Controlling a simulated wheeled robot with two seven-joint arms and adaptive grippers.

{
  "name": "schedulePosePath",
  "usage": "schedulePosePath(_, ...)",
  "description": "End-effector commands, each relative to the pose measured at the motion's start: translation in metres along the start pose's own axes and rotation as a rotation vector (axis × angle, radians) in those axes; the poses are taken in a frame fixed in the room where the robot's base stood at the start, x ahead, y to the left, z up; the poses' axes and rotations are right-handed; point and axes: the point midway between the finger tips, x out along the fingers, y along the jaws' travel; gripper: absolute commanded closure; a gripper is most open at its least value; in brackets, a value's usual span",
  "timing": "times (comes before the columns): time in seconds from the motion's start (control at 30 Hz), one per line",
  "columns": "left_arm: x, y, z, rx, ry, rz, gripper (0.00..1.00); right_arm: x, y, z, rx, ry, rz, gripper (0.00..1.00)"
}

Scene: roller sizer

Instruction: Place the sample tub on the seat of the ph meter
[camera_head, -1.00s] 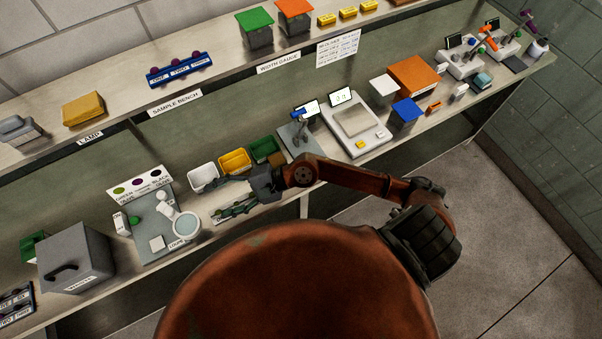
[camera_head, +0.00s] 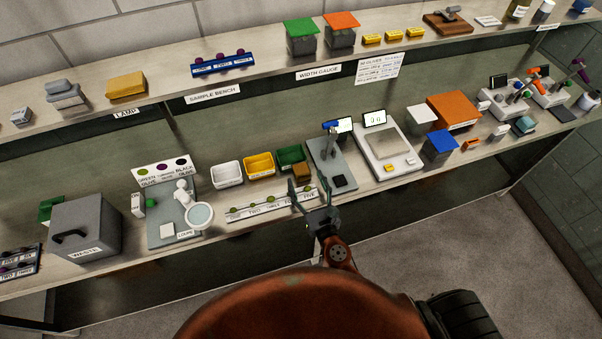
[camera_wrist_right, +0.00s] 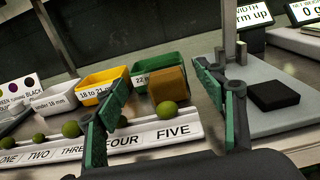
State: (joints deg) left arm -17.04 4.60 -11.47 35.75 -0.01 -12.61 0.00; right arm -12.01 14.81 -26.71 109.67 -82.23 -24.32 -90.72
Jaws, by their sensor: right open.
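My right gripper (camera_head: 311,188) is open and empty at the right end of the numbered strip on the lower bench. In the wrist view its green-padded fingers (camera_wrist_right: 163,78) stand apart, with a small brown block (camera_wrist_right: 168,88) beyond and between them. The block (camera_head: 301,171) sits in front of the green bin, apparently untouched. No label shows which thing is the sample tub; I cannot tell whether it is this block. Two small instruments with dark screens and probes, one (camera_head: 499,103) and one (camera_head: 549,93), stand far right; either may be the ph meter. My left gripper is not in view.
The numbered strip (camera_head: 255,204) holds several olives. A white bin (camera_head: 227,174), yellow bin (camera_head: 260,165) and green bin (camera_head: 290,156) stand behind it. A width gauge (camera_head: 325,157) with a black pad and a scale (camera_head: 390,150) are to the right. An upper shelf (camera_head: 270,62) overhangs.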

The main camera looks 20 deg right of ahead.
Motion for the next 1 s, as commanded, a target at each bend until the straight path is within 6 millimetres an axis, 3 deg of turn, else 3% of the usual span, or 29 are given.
schedulePosePath(0.3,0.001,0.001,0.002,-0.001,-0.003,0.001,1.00,0.043,-0.001,-0.003,-0.003,-0.001,0.001,0.36)
schedulePosePath(0.6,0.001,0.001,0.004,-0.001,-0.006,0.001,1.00,0.047,-0.001,-0.004,-0.003,0.000,0.002,0.37)
schedulePosePath(1.0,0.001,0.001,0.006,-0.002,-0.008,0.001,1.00,0.047,-0.001,-0.004,-0.003,0.000,0.002,0.64)
